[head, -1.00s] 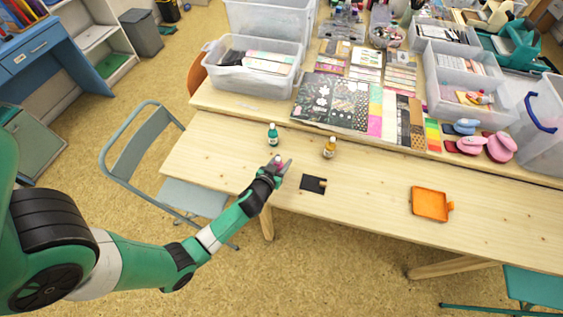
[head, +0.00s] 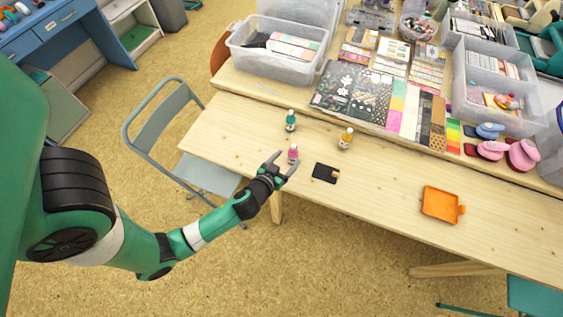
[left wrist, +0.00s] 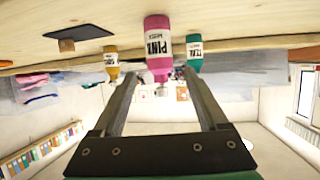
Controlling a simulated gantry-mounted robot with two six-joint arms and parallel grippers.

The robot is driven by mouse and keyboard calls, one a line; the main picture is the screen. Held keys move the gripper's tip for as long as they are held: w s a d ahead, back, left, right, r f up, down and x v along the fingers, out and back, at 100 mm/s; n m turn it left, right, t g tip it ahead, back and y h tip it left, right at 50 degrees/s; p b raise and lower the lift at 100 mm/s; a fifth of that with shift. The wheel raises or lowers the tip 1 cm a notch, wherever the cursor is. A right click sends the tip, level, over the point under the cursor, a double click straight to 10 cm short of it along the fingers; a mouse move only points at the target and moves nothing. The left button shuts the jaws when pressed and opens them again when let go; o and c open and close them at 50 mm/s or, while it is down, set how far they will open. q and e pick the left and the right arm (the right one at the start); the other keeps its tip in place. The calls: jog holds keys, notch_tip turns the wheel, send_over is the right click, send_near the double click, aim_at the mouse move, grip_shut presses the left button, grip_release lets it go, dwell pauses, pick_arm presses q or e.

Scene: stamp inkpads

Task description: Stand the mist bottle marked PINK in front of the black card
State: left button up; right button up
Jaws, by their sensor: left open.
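The pink bottle (head: 293,155), its label reading PINK in the left wrist view (left wrist: 158,45), stands upright on the table, left of the black card (head: 322,172). The card lies flat and also shows in the left wrist view (left wrist: 66,45). My left gripper (head: 288,159) is open, its fingers spread either side of the pink bottle with gaps. In the left wrist view, which is upside down, the bottle is at the fingertips (left wrist: 162,78). My right gripper is in neither view.
A teal bottle (head: 290,122) and a yellow bottle (head: 346,139) stand behind. An orange tray (head: 440,204) lies to the right. Patterned papers (head: 360,95) and clear bins (head: 275,58) fill the back shelf. The table between card and tray is clear.

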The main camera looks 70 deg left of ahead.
pick_arm(q)
jog(key=v, duration=0.3)
jog(key=shift+s+d+r, duration=0.15)
jog(key=shift+s+d, duration=0.05)
jog(key=shift+s, duration=0.05)
jog(key=shift+w+r, duration=0.1)
